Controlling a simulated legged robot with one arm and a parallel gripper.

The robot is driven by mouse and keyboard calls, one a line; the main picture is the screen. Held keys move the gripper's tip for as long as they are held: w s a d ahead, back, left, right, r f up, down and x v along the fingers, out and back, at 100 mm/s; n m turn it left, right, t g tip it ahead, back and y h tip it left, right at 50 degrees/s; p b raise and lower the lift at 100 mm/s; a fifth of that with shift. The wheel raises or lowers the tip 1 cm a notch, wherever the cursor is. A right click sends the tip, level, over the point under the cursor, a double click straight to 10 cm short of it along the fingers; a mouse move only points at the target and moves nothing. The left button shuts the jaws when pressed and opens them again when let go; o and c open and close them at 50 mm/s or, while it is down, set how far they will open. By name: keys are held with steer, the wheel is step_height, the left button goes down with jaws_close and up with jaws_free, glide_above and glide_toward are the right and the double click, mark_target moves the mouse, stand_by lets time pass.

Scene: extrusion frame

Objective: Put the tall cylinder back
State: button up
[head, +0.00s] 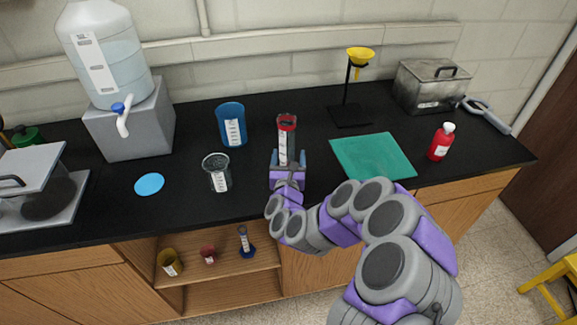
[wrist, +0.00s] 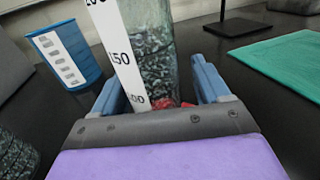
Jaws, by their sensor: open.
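The tall cylinder (head: 286,141) stands upright on the black counter, clear with a red rim and a white scale strip. It fills the middle of the wrist view (wrist: 150,50), with dark speckled glass and a bit of red low down. My gripper (head: 288,158) is open, with one blue finger on each side of the cylinder's lower part. The wrist view shows both fingers (wrist: 160,85) beside the cylinder, with a gap at the right finger. The cylinder's foot is mostly hidden behind my gripper.
A blue beaker (head: 231,126) and a glass beaker (head: 217,173) stand to the left. A green mat (head: 373,156), funnel stand (head: 350,115) and red bottle (head: 441,142) are to the right. The open shelf (head: 228,270) below holds a yellow cup (head: 169,262), a red cup (head: 208,254) and a small blue-based cylinder (head: 245,243).

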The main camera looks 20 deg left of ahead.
steer(key=shift+s+a+f, duration=0.1)
steer(key=shift+s, duration=0.15)
steer(key=v, duration=0.3)
steer(key=p+v, duration=0.1)
steer(key=v, duration=0.1)
steer(key=shift+s+d, duration=0.2)
steer(key=shift+d, duration=0.2)
steer(key=shift+s+r+p, duration=0.3)
steer(key=shift+r+p, duration=0.05)
steer(key=shift+p, duration=0.85)
steer(key=s+p, duration=0.1)
steer(key=p, duration=0.2)
steer(key=shift+a+f, duration=0.1)
steer(key=shift+a, duration=0.05)
steer(key=p+v, duration=0.3)
steer(key=p, duration=0.2)
steer(key=shift+f, duration=0.2)
steer(key=shift+s+d+p, duration=0.25)
steer(key=shift+s+p, duration=0.3)
steer(key=shift+p, duration=0.25)
steer(key=shift+r, duration=0.1)
